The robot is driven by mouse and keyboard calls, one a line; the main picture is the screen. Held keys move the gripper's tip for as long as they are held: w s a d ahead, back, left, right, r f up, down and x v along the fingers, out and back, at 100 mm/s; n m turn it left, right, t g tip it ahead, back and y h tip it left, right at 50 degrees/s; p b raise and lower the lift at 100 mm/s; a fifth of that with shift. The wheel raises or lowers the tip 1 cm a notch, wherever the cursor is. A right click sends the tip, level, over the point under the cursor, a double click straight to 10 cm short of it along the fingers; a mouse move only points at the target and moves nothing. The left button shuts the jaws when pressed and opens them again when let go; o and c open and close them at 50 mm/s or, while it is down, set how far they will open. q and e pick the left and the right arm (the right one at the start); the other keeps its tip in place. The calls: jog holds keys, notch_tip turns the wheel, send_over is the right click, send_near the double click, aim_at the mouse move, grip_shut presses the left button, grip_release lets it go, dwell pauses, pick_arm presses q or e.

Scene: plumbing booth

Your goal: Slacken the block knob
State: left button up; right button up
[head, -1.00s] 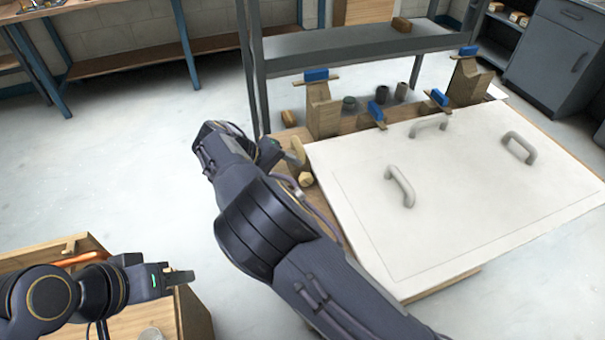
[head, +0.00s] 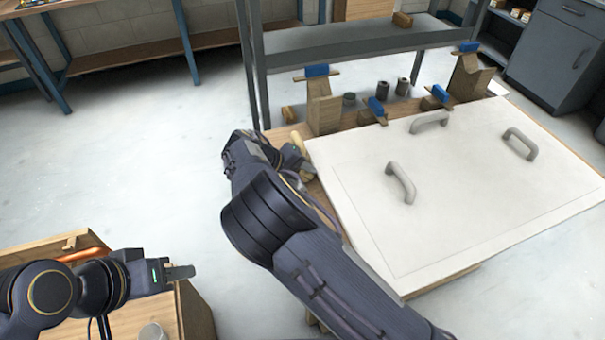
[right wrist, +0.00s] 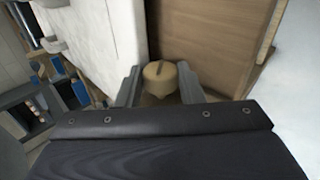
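The block knob (right wrist: 160,74) is a tan, round wooden knob with a dark slot across its top, in the middle of the right wrist view. My right gripper (head: 300,164) is at the knob, one grey finger on each side. The fingers are apart; firm contact cannot be made out. My left gripper (head: 181,272) is at lower left over a wooden box, away from the knob, its fingers seen edge-on.
The white panel (head: 470,210) with grey handles covers most of the wooden bench. Wooden blocks with blue-topped clamps (head: 323,105) and dark cylinders (head: 383,90) stand along its far edge. A wooden box (head: 195,318) lies at lower left. Open floor lies between.

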jog(key=c, duration=0.4)
jog(key=shift+a+f+h, duration=0.1)
jog(key=shift+h, duration=0.2)
jog(key=shift+a+f+t+h+b, duration=0.1)
jog(key=shift+f+t+h+b, duration=0.15)
jog(key=shift+h+b, duration=0.35)
jog(key=shift+a+f+t+h+b, duration=0.1)
jog(key=shift+t+h+b, duration=0.25)
jog(key=shift+h+b, duration=0.25)
jog(key=h+b, duration=0.2)
jog(key=shift+f+t+b, duration=0.15)
jog(key=shift+t+b, duration=0.2)
jog(key=shift+t, duration=0.05)
jog(key=shift+s+h+b, duration=0.1)
jog(key=shift+h+b, duration=0.5)
jog(key=shift+h, duration=0.2)
jog(key=shift+t, duration=0.3)
jog(key=o, duration=1)
